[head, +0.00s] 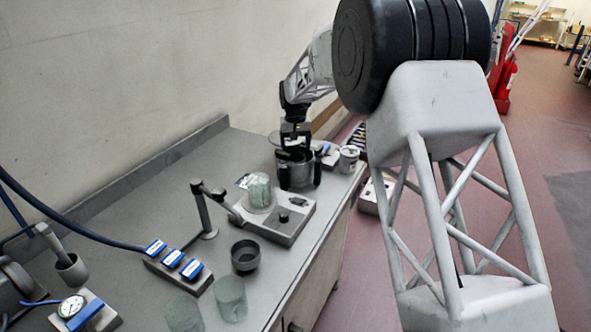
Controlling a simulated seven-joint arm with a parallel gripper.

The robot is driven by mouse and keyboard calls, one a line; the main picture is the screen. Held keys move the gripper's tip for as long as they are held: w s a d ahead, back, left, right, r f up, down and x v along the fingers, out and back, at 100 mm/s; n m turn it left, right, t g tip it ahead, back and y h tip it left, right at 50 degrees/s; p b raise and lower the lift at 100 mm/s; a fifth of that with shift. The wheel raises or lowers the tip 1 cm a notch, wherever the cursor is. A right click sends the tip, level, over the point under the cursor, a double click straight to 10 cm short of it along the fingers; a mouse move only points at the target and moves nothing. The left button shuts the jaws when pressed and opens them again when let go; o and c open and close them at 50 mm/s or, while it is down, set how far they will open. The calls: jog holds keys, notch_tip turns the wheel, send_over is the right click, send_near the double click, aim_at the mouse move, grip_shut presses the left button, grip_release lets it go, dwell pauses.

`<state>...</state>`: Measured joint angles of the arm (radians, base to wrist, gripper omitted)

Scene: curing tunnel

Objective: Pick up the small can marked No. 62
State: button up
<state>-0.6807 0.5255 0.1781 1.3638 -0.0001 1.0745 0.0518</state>
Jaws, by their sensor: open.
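My gripper (294,152) points down at the far end of the grey bench. It is open, and its fingertips are small and dark here. It is right at the mouth of a grey metal pot (299,172) with dark upright parts at its sides; whether it touches the pot I cannot tell. A small white can (348,159) stands right of the pot, near the bench's right edge. Its marking is too small to read, so I cannot tell whether it is No. 62. The gripper is apart from this can, to its left.
A grey plate fixture (288,225) carries a greenish glass (259,190). A black cup (245,255), glass beakers (231,298), a block with blue labels (172,262) and a gauge (71,307) stand nearer. A wall bounds the bench (150,215) at left; my arm crosses the right.

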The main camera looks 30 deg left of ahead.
aim_at(296, 161)
jog(key=shift+f, duration=0.15)
jog(key=shift+f, duration=1.15)
jog(key=shift+f, duration=0.15)
jog(key=shift+d+f, duration=0.1)
jog(key=shift+f, duration=2.35)
jog(key=c, duration=0.6)
jog(key=shift+c, duration=0.3)
jog(key=shift+r, duration=0.35)
notch_tip(296, 161, up, 17)
